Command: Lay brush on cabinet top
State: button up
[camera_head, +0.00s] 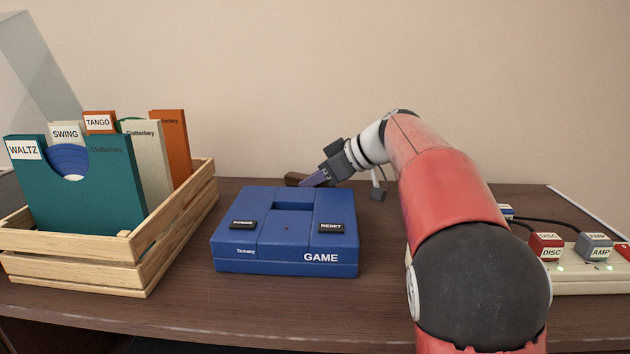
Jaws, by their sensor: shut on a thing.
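My gripper (318,178) is behind the blue game console, pointing down and to the left. It is shut on a thin dark brown piece, which looks like the brush (293,179). Only a small part of the brush shows, just above the back edge of the console; the console and my fingers hide the rest. The brush is low over the dark wood cabinet top (385,290); I cannot tell whether it touches the wood.
The blue game console (285,255) stands in the middle front. A wooden crate (75,273) of record sleeves stands at left. A power strip (590,278) with plugs labelled DISC and AMP lies at right, its cables running behind my arm. Bare wood shows behind the console.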

jog(key=shift+f, duration=0.2)
jog(key=o, duration=1)
jog(key=shift+r, duration=0.1)
jog(key=shift+d+r, duration=0.15)
jog(key=shift+r, duration=0.15)
jog(key=v, duration=1.1)
jog(key=shift+s+d+p, duration=0.2)
jog(key=shift+p, duration=0.1)
jog(key=shift+r, duration=0.1)
